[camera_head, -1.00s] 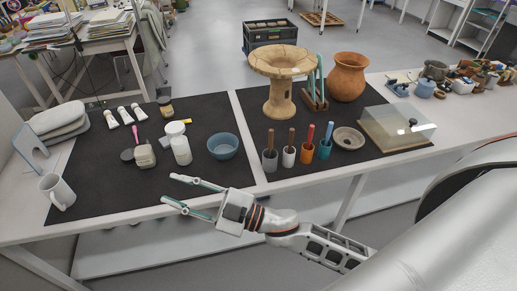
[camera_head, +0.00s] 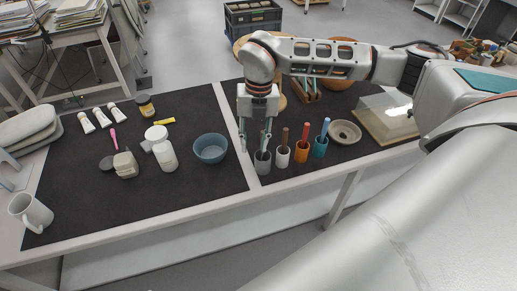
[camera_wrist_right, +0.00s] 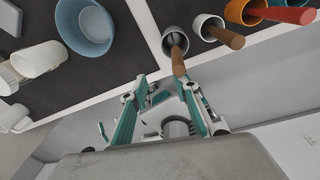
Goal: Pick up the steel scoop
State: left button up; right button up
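A grey cup (camera_head: 262,165) stands at the front edge of the dark mat. A brown wooden handle (camera_wrist_right: 178,57) rises from that cup in the right wrist view. The tool's lower end is mostly hidden in the cup, so I cannot tell for certain that it is the steel scoop. My right gripper (camera_head: 255,148) points down over the grey cup, with its fingers apart. In the right wrist view, the gripper (camera_wrist_right: 161,80) is open and empty, and the handle's end is close to the right fingertip. My left gripper is not in view.
To the right stand a white cup (camera_head: 282,157), an orange cup (camera_head: 301,153) and a teal cup (camera_head: 320,148), each with a handled tool. A shallow dish (camera_head: 345,131) and a clear-lidded box (camera_head: 386,120) lie beyond. A blue bowl (camera_head: 210,148) sits left of the gripper.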

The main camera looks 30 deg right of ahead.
jog(key=shift+m+h, duration=0.5)
jog(key=shift+h, duration=0.1)
jog(key=d, duration=0.1)
jog(key=w+d+r, duration=0.1)
jog(key=d, duration=0.2)
jog(key=shift+w+r, duration=0.25)
jog(key=shift+r, duration=0.05)
jog(key=shift+s+a+f+p, duration=0.1)
jog(key=shift+s+f+p, duration=0.1)
jog(key=shift+f, duration=1.75)
jog(key=shift+s+a+f+p, duration=0.1)
jog(key=shift+f+p, duration=0.05)
jog(key=shift+f, duration=1.8)
grip_shut()
grip_release()
jog(key=shift+r, duration=0.15)
jog(key=r, duration=0.6)
jog(key=shift+w+d+r+b, duration=0.1)
jog(key=shift+w+d+b, duration=0.05)
jog(key=shift+w+b, duration=0.2)
jog(key=shift+r, duration=0.7)
